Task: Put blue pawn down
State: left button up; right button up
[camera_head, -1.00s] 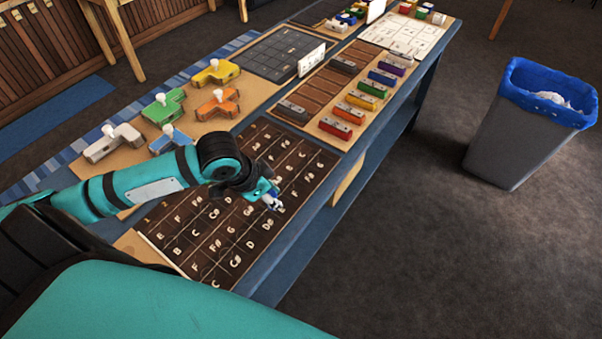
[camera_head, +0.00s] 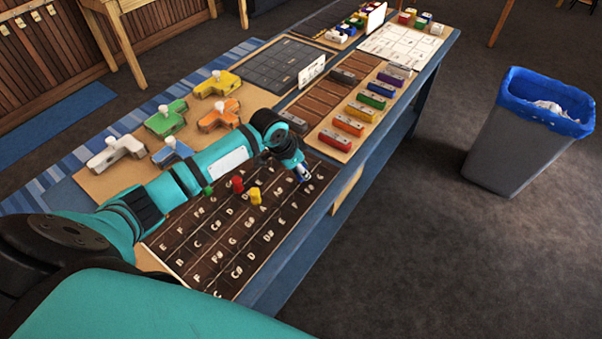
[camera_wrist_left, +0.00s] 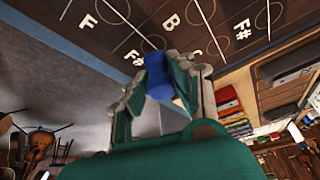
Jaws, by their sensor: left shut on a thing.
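My left gripper (camera_head: 303,172) is over the right edge of the dark lettered board (camera_head: 215,255), near its far right corner. In the left wrist view the gripper (camera_wrist_left: 172,85) is shut on the blue pawn (camera_wrist_left: 156,68), and the board (camera_wrist_left: 215,22) shows beyond the pawn. I cannot tell whether the pawn touches the board. A red pawn (camera_head: 237,184), a yellow pawn (camera_head: 254,196) and a green pawn (camera_head: 208,190) stand on or by the board, left of the gripper. My right gripper is not in view.
Coloured blocks (camera_head: 348,125) sit on a wooden tray just beyond the gripper. Chunky coloured shapes with white knobs (camera_head: 165,118) lie at the left. A grey bin with a blue liner (camera_head: 525,140) stands on the floor at the right. The table's front edge is close to the gripper.

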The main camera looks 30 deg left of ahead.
pick_arm(q)
notch_tip(320, 180, down, 2)
jog(key=shift+f, duration=0.2)
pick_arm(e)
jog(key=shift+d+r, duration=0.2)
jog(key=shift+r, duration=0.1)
pick_arm(q)
jog(key=shift+f, duration=0.1)
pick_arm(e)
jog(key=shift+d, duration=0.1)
pick_arm(q)
jog(key=o, duration=0.9)
jog(key=shift+c, duration=0.2)
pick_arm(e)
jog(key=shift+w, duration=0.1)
pick_arm(q)
jog(key=v, duration=1.2)
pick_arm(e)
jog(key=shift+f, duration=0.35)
pick_arm(q)
jog(key=shift+s, duration=0.1)
